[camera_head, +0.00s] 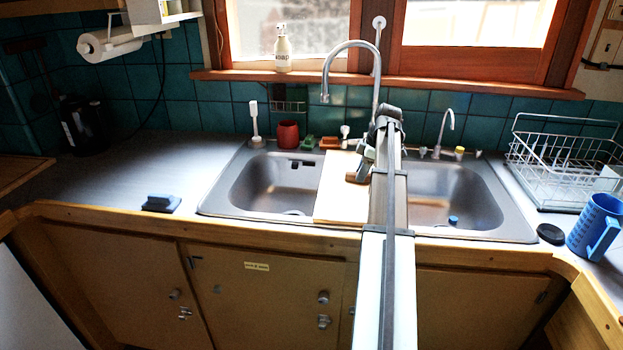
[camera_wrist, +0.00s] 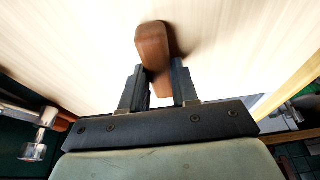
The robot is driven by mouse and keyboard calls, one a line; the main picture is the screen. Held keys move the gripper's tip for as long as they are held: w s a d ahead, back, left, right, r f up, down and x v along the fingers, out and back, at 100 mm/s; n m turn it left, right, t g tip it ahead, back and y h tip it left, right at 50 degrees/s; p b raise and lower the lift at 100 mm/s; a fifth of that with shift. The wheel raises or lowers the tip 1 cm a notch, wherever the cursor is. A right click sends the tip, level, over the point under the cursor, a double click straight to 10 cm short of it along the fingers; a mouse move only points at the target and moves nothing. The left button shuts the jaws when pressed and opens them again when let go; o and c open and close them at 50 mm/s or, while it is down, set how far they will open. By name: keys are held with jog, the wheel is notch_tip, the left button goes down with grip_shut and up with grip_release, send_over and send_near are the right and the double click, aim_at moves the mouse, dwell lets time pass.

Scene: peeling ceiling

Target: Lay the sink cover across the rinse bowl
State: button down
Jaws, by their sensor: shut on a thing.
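The sink cover (camera_head: 338,198) is a pale wooden board with a brown handle. In the head view it lies over the right part of the left bowl (camera_head: 275,185) and the strip between the bowls; its right side is hidden by my arm. Whether it touches the rim I cannot tell. The right bowl (camera_head: 455,195) is uncovered. The frames do not show which bowl is the rinse bowl. My gripper (camera_wrist: 160,84) is shut on the brown handle (camera_wrist: 153,45), with the pale board (camera_wrist: 85,45) filling most of the wrist view. It also shows in the head view (camera_head: 358,174).
The tall faucet (camera_head: 350,45) arches behind the cover. A red cup (camera_head: 288,134) and a white brush (camera_head: 254,120) stand at the back rim. A blue object (camera_head: 454,219) lies in the right bowl. A wire dish rack (camera_head: 565,165) and blue mug (camera_head: 596,226) stand at right. The left counter is mostly clear.

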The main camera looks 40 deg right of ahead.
jog(key=shift+s+d, duration=0.1)
dwell(0.3)
jog(key=shift+s+d, duration=3.15)
jog(key=s+d, duration=0.6)
jog(key=shift+s+d, duration=0.2)
jog(key=s+d, duration=0.6)
jog(key=shift+s+d, duration=0.15)
jog(key=shift+d, duration=0.05)
dwell(0.6)
dwell(0.3)
jog(key=s+d, duration=0.3)
jog(key=shift+s+d, duration=0.3)
jog(key=shift+s, duration=0.05)
dwell(0.4)
